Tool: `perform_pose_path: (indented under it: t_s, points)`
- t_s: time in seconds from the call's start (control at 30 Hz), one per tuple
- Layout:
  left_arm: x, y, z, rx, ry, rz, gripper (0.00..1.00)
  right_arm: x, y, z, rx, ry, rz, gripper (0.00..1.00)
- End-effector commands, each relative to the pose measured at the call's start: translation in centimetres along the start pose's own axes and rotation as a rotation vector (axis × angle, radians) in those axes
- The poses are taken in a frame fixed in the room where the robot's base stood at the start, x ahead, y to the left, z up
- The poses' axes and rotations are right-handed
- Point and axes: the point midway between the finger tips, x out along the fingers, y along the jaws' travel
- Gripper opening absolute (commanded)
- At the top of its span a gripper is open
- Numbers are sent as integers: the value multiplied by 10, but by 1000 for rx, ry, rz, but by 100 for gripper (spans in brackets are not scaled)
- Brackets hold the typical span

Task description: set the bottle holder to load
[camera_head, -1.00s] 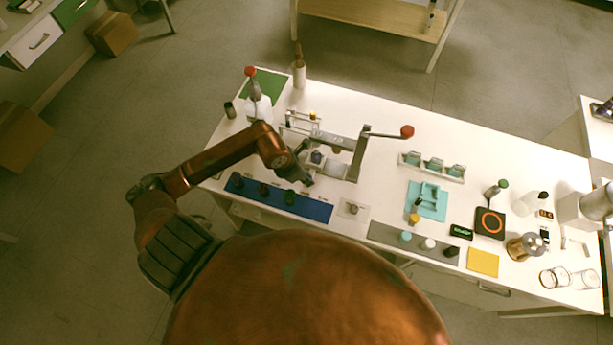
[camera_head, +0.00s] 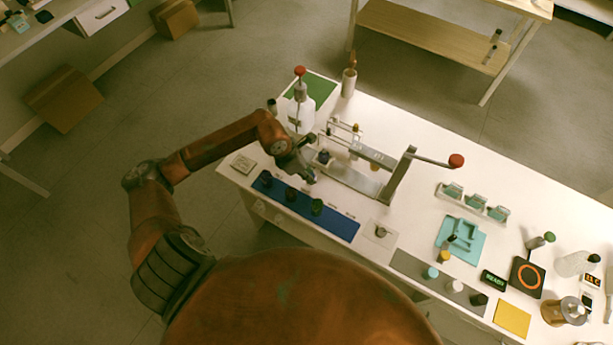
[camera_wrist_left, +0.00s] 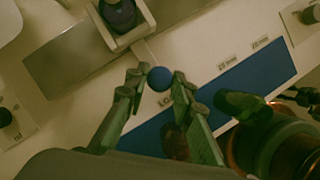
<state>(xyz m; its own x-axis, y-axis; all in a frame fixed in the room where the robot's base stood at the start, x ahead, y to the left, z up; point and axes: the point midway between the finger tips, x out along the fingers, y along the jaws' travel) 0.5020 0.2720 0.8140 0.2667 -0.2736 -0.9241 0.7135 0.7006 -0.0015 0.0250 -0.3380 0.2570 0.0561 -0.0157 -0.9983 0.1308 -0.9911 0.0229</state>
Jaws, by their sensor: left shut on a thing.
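The bottle holder (camera_head: 323,159) is a small carriage on the silver press's rail, with a dark bottle standing in it; it also shows at the top of the wrist view (camera_wrist_left: 140,31). A thin rod runs from it to a round blue knob (camera_wrist_left: 160,78). My left gripper (camera_head: 312,176) is shut on the blue knob, which sits between the fingertips in the wrist view. The knob is beside a printed label that begins "LO", partly hidden by a finger. The holder stands toward the left end of the rail, apart from the press upright (camera_head: 398,174).
The press lever ends in a red ball (camera_head: 456,160). A blue mat (camera_head: 342,223) with several dark bottles lies just in front of my gripper. A white jug (camera_head: 301,113) stands behind. A teal tray (camera_head: 470,248) and other items occupy the right side.

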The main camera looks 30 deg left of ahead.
Motion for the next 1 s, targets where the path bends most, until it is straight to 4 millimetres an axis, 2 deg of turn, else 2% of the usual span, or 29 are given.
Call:
perform_pose_path:
  t_s: [0.17, 0.2, 0.4, 0.63, 0.77, 0.87, 1.0]
  points:
    - [-1, 1, 0, 0, -3, 4, 0, -2, -2, 21, 5, -24, -2, 40]
    - [-1, 1, 0, -1, -3, 4, 25, -2, -3, 23, 6, -28, -2, 40]
    - [-1, 1, -1, -4, -2, 4, 39, -2, -2, 22, 5, -27, -2, 40]
    - [-1, 1, -2, -4, -1, 3, 40, -1, 1, 9, 1, -11, 1, 40]
    - [-6, 1, -2, -4, -1, 4, 40, -1, 4, 11, 0, -12, 5, 40]
    - [-18, 2, -2, -3, 0, 7, 40, -1, 3, 11, 1, -13, 3, 40]
    - [-46, 2, -2, -2, -1, 8, 40, -1, 2, 12, 2, -14, 2, 40]
